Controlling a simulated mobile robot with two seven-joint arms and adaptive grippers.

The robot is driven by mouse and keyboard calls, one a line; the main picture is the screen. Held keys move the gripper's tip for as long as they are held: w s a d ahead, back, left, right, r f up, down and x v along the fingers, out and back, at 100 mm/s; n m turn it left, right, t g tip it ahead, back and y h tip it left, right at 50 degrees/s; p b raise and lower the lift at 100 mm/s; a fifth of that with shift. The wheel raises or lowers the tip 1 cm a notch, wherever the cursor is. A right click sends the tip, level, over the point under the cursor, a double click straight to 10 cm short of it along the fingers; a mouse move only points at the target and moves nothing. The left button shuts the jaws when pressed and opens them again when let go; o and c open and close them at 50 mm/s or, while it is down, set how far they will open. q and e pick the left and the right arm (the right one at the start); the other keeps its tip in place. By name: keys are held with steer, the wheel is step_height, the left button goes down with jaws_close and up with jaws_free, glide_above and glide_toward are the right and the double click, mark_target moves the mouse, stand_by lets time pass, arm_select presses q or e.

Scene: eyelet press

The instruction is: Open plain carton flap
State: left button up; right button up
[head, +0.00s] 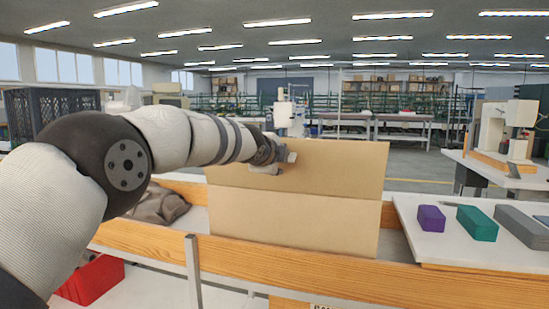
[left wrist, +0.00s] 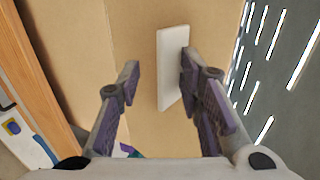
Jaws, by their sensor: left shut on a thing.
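The plain carton (head: 295,221) stands behind the wooden rail. Its flap (head: 335,165) stands up above a crease, facing me. My left gripper (head: 278,160) is at the upper left part of the flap. The right fingertip overlaps the tab's edge. The carton's inside is hidden. My right gripper is not in view.
A wooden rail (head: 300,267) runs along the front. At right, a white tabletop (head: 440,250) holds a purple block (head: 431,218), a green block (head: 477,223) and a grey block (head: 522,226). A red bin (head: 92,281) is low at left, below a brown cloth (head: 160,206).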

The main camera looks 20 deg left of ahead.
arm_select(q)
steer(key=v, duration=0.7)
steer(key=shift+w+r, duration=0.1)
steer(key=s+f+n+g, duration=0.2)
steer(key=s+f, duration=0.1)
steer(key=f, duration=0.8)
steer(key=s+f+n+g, duration=0.2)
steer(key=s+f, duration=0.1)
steer(key=f, duration=0.8)
steer(key=s+a+f+n+g+p, duration=0.15)
steer(key=s+f+n+g, duration=0.3)
steer(key=s+f, duration=1.3)
steer(key=s+a+f+n+g, duration=0.1)
steer(key=s+f+n+g, duration=0.3)
steer(key=s, duration=0.7)
steer(key=s+f+n, duration=0.2)
steer(key=s+f, duration=0.4)
steer(key=s, duration=0.4)
steer(key=s+a+r+n+g+p, duration=0.1)
steer(key=s+n+g, duration=0.3)
steer(key=s, duration=1.5)
steer(key=shift+a, duration=0.35)
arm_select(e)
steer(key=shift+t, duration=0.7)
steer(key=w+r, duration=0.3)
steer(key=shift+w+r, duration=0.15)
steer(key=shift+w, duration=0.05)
